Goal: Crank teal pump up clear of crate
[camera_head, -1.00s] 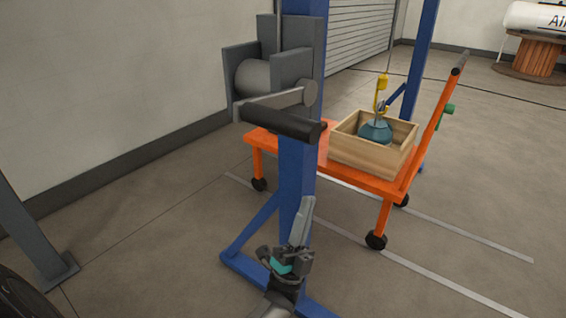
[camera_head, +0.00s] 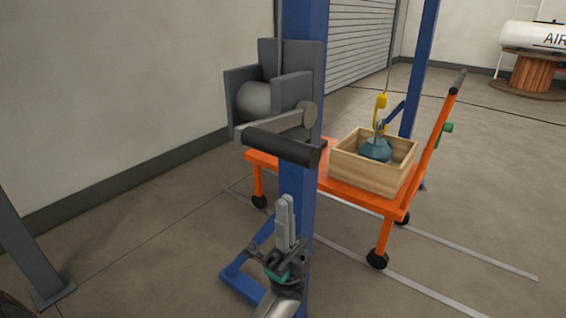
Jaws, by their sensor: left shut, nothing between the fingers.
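The teal pump (camera_head: 376,150) sits inside the open wooden crate (camera_head: 368,175), its lower part hidden by the crate walls. A yellow hook (camera_head: 380,110) on a cable is above it, at the pump's top ring. The grey winch (camera_head: 262,97) is on the blue post (camera_head: 300,175), with a crank arm (camera_head: 270,125) and a dark crank handle (camera_head: 283,147). My left gripper (camera_head: 285,204) is shut and empty, pointing up in front of the post, below the crank handle and apart from it. My right gripper is not in view.
The crate stands on an orange cart (camera_head: 267,162) with black wheels and a raised push bar (camera_head: 432,140). A second blue post (camera_head: 420,70) rises behind it. A grey post (camera_head: 30,245) stands at lower left. Open floor lies at right.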

